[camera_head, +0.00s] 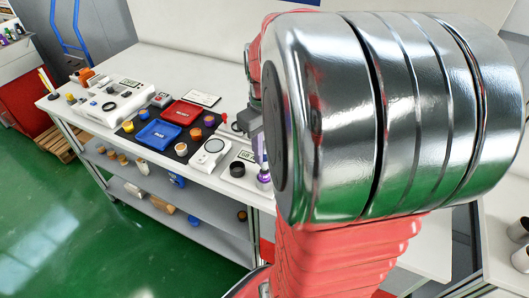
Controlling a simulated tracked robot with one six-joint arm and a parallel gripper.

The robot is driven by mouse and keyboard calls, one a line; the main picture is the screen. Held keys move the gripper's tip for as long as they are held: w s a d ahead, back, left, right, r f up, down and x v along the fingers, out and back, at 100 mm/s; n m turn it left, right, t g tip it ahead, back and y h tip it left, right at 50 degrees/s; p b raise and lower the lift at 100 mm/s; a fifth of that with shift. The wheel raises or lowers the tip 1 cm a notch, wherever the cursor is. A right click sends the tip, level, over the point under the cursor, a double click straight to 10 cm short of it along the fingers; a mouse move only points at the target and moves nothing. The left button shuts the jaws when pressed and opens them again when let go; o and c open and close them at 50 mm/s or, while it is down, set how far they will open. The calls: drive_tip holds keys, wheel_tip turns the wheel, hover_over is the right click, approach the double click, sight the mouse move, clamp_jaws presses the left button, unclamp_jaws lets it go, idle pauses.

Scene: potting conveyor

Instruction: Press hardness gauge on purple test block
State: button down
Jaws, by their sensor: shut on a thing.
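My gripper (256,133) is over the right part of the white bench, small and partly hidden behind my arm's large metal joint. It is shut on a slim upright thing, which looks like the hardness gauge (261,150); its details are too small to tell. A small purple piece (264,176), apparently the purple test block, is on the bench just below the gripper. I cannot tell whether the gauge touches it.
On the white bench (190,174), a dark mat holds a red tray (182,112), a blue tray (158,134) and several small coloured pieces. A white dial device (210,151) and a small display unit (242,157) stand left of the gripper. My arm hides the right side.

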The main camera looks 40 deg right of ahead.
drive_tip(key=shift+r, duration=2.35)
